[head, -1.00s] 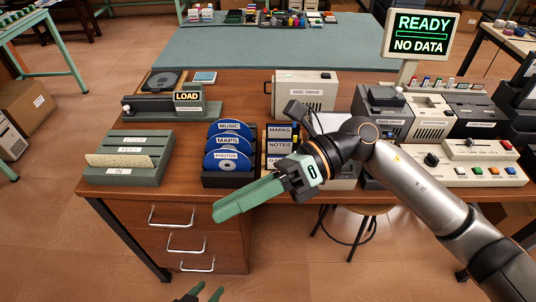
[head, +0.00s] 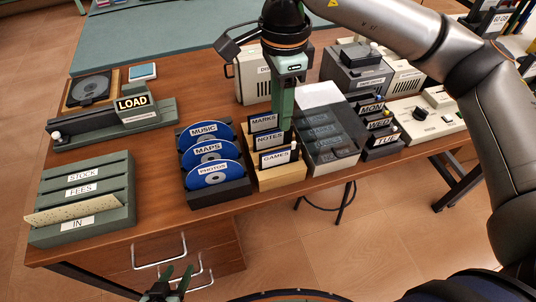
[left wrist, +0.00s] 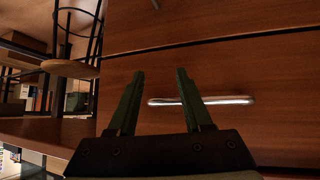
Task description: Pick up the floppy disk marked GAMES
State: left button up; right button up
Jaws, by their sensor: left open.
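The GAMES floppy disk (head: 275,159) stands in the front slot of a light wooden holder (head: 281,181), its white label facing me. The NOTES disk (head: 269,139) and MARKS disk (head: 263,121) stand behind it. My right gripper (head: 288,130) points down at the right side of the holder. Its green fingers overlap in view, close to the right edges of the disks; the gap and any contact are unclear. My left gripper (head: 174,276) is open and empty, low in front of the desk drawers. Its two fingers also show in the left wrist view (left wrist: 158,100).
A dark disc rack (head: 222,195) stands left of the holder, and a grey-lidded box (head: 333,160) stands close on its right. A green card rack (head: 108,222) is at the left. A drawer handle (left wrist: 201,101) lies before my left gripper.

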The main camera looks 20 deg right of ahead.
send_over(277, 152)
notch_tip(277, 152, down, 6)
jog(key=f, duration=0.1)
jog(key=shift+f+p, duration=0.3)
jog(key=shift+f, duration=2.35)
grip_shut()
